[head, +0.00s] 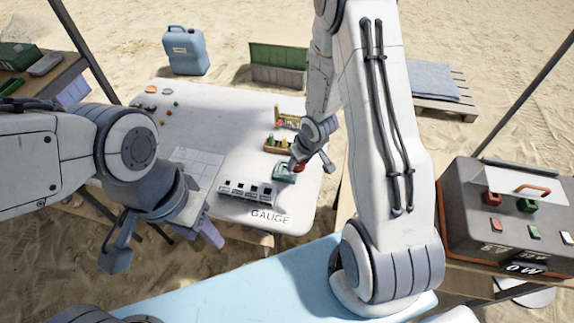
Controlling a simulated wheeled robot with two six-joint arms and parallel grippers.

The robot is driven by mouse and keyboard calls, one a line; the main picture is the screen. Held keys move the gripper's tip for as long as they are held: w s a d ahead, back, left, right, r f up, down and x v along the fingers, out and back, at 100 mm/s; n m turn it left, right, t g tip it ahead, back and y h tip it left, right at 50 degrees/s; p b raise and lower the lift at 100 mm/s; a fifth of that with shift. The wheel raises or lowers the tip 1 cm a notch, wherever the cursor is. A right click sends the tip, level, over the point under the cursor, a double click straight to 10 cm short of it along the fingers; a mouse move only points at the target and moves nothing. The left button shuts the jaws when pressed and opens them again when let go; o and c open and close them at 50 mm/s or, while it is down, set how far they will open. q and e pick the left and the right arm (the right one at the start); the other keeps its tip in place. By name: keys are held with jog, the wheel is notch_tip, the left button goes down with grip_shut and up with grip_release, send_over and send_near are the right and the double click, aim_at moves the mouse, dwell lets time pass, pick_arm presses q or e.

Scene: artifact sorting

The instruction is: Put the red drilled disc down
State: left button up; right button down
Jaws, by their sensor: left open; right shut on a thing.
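My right gripper (314,163) reaches down over the right side of the white table (218,112). It is shut on a small red piece (299,168), which I take to be the red drilled disc. Most of it is hidden by the fingers, and its hole cannot be made out. It is close to a small teal-green block-like item (283,174); I cannot tell whether they touch. My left gripper (116,250) is open and empty, off the table's near left edge.
A row of dark-slotted holders (246,190) stands behind the "GAUGE" lettering. Trays of small pieces (279,145) stand near the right gripper. Small coloured pieces (165,104) lie far left. A grey case (510,235) stands at right. The table's middle is clear.

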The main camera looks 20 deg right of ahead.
jog(key=w+f, duration=0.1)
jog(key=w+a+f, duration=0.1)
jog(key=w, duration=0.1)
jog(key=w+f+p, duration=0.1)
jog(key=w, duration=0.1)
jog(key=shift+a, duration=0.35)
notch_tip(320, 180, down, 4)
jog(key=shift+f, duration=0.1)
jog(key=shift+f, duration=0.1)
jog(key=shift+f, duration=0.15)
jog(key=shift+c, duration=0.9)
grip_release()
jog(key=shift+r, duration=0.2)
